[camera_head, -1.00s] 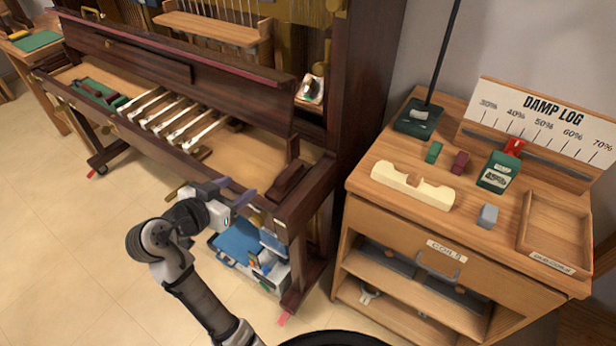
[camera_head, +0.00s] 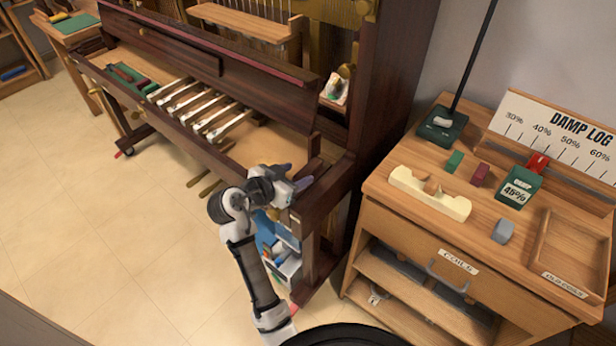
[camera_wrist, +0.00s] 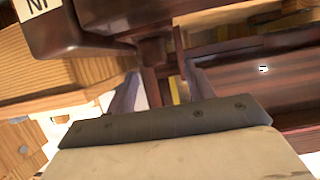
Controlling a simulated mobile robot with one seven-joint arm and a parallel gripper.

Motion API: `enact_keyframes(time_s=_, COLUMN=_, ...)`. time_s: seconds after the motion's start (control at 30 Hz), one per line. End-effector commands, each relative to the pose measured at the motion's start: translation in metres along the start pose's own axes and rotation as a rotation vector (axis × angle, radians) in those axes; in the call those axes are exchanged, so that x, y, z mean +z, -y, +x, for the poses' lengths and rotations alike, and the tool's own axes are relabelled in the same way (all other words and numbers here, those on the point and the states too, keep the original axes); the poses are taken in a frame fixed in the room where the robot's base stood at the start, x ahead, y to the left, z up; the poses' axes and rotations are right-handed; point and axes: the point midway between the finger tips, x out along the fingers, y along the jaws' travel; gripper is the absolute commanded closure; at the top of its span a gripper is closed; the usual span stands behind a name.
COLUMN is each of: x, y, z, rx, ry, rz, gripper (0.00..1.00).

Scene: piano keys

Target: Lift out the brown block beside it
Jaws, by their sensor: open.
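The dark brown block (camera_head: 319,168) sits at the right end of the piano's key bed, beside the upright post. My gripper partly hides it in the head view. My gripper (camera_head: 301,177) is open and empty at the front rail, just in front of the block and close to it. Whether they touch cannot be told. In the wrist view the two greyish fingers of my gripper (camera_wrist: 162,90) stand apart, with dark brown wood beyond and between them. Which of those dark surfaces is the block is unclear.
White-tipped keys (camera_head: 205,108) lie left of the block. A wooden cabinet (camera_head: 400,215) stands at right, with a cream cradle (camera_head: 430,194), small coloured blocks and an empty tray (camera_head: 575,250) on top. A blue container (camera_head: 283,245) is under the piano. Floor at left is clear.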

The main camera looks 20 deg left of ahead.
Motion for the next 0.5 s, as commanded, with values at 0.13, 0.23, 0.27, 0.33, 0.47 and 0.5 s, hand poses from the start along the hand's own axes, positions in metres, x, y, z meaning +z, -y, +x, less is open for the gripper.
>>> enact_keyframes(time_s=0.13, x=-0.003, y=-0.002, z=0.022, rx=0.001, ry=0.001, rz=-0.002, gripper=0.47)
enact_keyframes(time_s=0.23, x=-0.002, y=-0.002, z=0.031, rx=0.001, ry=0.001, rz=-0.001, gripper=0.47)
enact_keyframes(time_s=0.27, x=-0.002, y=-0.002, z=0.032, rx=0.0, ry=0.0, rz=-0.001, gripper=0.47)
enact_keyframes(time_s=0.33, x=-0.002, y=-0.002, z=0.033, rx=0.0, ry=0.0, rz=0.0, gripper=0.47)
enact_keyframes(time_s=0.47, x=-0.001, y=-0.002, z=0.033, rx=0.0, ry=0.0, rz=0.0, gripper=0.47)
enact_keyframes(time_s=0.5, x=-0.001, y=-0.002, z=0.033, rx=-0.001, ry=0.0, rz=0.0, gripper=0.49)
